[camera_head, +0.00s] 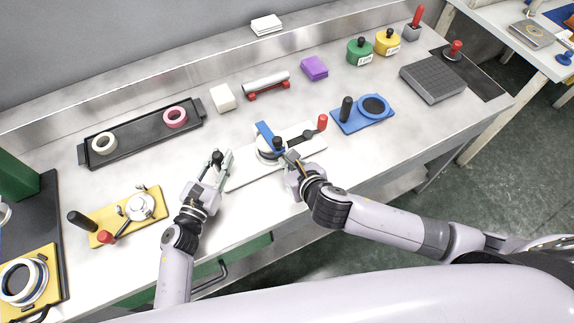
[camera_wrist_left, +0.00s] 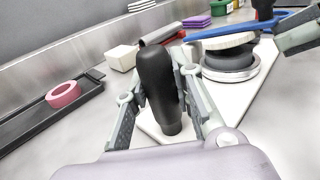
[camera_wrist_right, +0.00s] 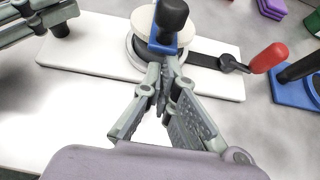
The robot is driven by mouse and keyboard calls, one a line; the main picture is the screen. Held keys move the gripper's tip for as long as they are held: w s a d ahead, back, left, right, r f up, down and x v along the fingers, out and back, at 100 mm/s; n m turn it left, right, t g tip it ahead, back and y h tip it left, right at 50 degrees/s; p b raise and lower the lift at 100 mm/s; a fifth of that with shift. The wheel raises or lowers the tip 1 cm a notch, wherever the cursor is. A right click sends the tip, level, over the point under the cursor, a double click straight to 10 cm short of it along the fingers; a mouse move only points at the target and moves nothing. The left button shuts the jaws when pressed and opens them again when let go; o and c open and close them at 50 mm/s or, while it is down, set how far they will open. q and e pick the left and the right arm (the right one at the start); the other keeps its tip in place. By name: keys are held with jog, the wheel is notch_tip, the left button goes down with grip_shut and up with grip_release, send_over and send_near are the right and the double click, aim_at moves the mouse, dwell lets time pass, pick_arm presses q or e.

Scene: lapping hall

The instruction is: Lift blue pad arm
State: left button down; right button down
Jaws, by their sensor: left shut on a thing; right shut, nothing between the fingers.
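The blue pad arm (camera_head: 264,131) lies over a round pad and dark ring on the white board (camera_head: 242,177); a black knob (camera_head: 278,144) stands on its near end. The arm also shows in the left wrist view (camera_wrist_left: 222,42) and, partly, the right (camera_wrist_right: 158,46). My left gripper (camera_head: 221,163) is shut on the upright black handle (camera_wrist_left: 158,88) at the board's left end. My right gripper (camera_head: 293,158) is shut and empty, its fingertips (camera_wrist_right: 162,88) just in front of the blue arm's knob end. Whether they touch it I cannot tell.
A red-handled lever (camera_head: 322,121) is at the board's right. A blue plate (camera_head: 351,123) with a black handle stands further right, a yellow plate (camera_head: 151,206) left.

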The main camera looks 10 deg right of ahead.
aim_at(279, 140)
jog(key=shift+w+r, duration=0.15)
jog(key=shift+r, duration=0.5)
jog(key=w+r+g, duration=0.1)
jog(key=r+g, duration=0.1)
jog(key=w+r+g+h, duration=0.1)
jog(key=r+g, duration=0.1)
jog(key=r, duration=0.1)
jog(key=w+a+r+g, duration=0.1)
jog(key=r+g, duration=0.1)
jog(key=shift+w+a+r+h, duration=0.1)
jog(key=shift+w+r+h, duration=0.05)
jog(key=shift+r+h, duration=0.25)
jog(key=w+a+r, duration=0.1)
jog(key=w+r, duration=0.1)
jog(key=w, duration=0.3)
jog(key=w+a+r+g, duration=0.1)
jog(key=w+a+r, duration=0.1)
jog(key=w, duration=0.3)
jog(key=shift+w+a+r, duration=0.2)
jog(key=shift+w+r, duration=0.2)
jog(key=shift+r, duration=0.25)
jog(key=w+a+r, duration=0.1)
jog(key=w+r, duration=0.3)
jog(key=r, duration=0.5)
jog(key=shift+r, duration=0.1)
